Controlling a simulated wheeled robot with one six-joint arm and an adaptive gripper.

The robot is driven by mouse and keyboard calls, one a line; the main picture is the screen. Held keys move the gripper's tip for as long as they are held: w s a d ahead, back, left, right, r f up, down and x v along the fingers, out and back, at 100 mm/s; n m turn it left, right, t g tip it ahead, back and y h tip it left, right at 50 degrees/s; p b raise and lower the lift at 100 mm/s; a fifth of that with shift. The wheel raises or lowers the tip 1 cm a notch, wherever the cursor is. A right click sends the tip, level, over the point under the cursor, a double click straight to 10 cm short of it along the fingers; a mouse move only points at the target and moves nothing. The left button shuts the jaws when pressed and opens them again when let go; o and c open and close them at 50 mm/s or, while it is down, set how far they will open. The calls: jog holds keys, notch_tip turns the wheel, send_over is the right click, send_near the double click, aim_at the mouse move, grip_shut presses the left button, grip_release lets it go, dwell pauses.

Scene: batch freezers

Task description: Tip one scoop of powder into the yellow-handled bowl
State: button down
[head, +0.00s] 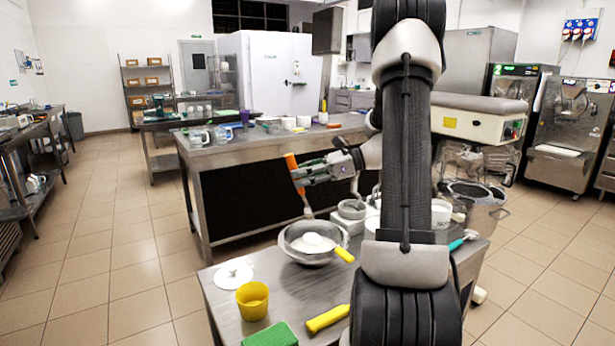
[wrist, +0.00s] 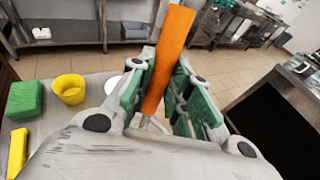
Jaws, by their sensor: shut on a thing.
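The yellow-handled bowl (head: 285,248) is a metal bowl on the near steel table, its yellow handle pointing to the lower right. A white powder heap (head: 312,241) lies in it. My gripper (head: 299,175) is above the bowl, a little to the left, shut on the orange handle (head: 291,162) of a scoop. The scoop stands nearly upright, its small metal end just above the bowl's back rim. The wrist view shows the orange handle (wrist: 170,55) between the green finger pads. The scoop's end is mostly hidden there, so I cannot tell whether it holds powder.
On the near table (head: 225,302) are a yellow cup (head: 252,301), a green block (head: 271,336), a yellow-handled tool (head: 328,319) and a white disc (head: 233,276). Behind the bowl a small metal dish (head: 351,209) sits on a white scale-like box.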

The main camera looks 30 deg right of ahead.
jog(key=shift+s+d, duration=0.4)
jog(key=shift+g, duration=0.3)
jog(key=shift+w+a+f+h, duration=0.1)
jog(key=shift+a+f+h, duration=0.05)
jog(key=shift+a+h, duration=0.2)
jog(key=w+a+f+g+h, duration=0.4)
jog(key=a+f+g+h, duration=0.2)
jog(key=a+h, duration=0.2)
jog(key=shift+w+h, duration=0.25)
jog(key=shift+h, duration=1.1)
